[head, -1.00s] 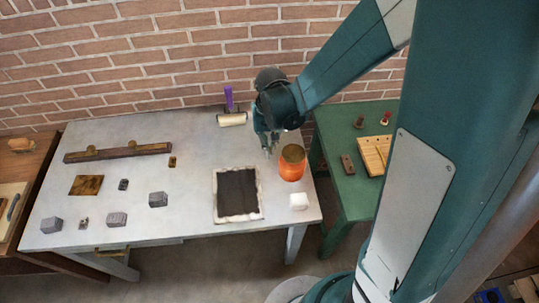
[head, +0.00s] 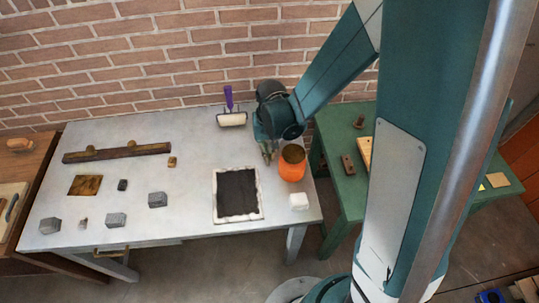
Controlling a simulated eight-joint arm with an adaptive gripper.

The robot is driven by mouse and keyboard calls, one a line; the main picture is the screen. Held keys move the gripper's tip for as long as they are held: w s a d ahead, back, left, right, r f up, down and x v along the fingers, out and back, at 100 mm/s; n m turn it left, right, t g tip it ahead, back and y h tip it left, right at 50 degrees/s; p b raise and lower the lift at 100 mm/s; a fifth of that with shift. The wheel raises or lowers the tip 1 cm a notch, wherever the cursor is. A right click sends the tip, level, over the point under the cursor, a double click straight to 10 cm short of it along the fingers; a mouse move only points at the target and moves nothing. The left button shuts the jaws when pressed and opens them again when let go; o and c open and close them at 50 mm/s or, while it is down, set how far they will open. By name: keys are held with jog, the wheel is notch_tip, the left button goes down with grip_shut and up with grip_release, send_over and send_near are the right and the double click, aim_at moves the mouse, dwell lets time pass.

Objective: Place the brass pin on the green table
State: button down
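The green table (head: 342,197) stands right of the grey table, partly hidden behind my arm. My gripper (head: 268,158) points down over the right part of the grey table, just left of an orange jar (head: 292,165). Its fingertips are small and dark here, and I cannot tell whether they are open or shut or hold anything. I cannot make out a brass pin for certain. A small brass-coloured piece (head: 172,162) lies on the grey table below the long dark bar, well left of my gripper.
The grey table (head: 185,220) also carries a black slab in a pale frame (head: 237,192), a white block (head: 299,201), a purple-handled roller (head: 231,117) and several grey blocks. On the green table are a brown block (head: 348,165), a knobbed stamp (head: 359,122) and a wooden board (head: 364,152).

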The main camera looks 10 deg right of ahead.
jog(key=shift+f, duration=0.2)
jog(key=c, duration=2.7)
grip_release()
jog(key=shift+o, duration=0.2)
jog(key=shift+r, duration=0.25)
notch_tip(320, 180, up, 12)
jog(key=p, duration=0.1)
jog(key=shift+p, duration=0.3)
jog(key=shift+d, duration=0.15)
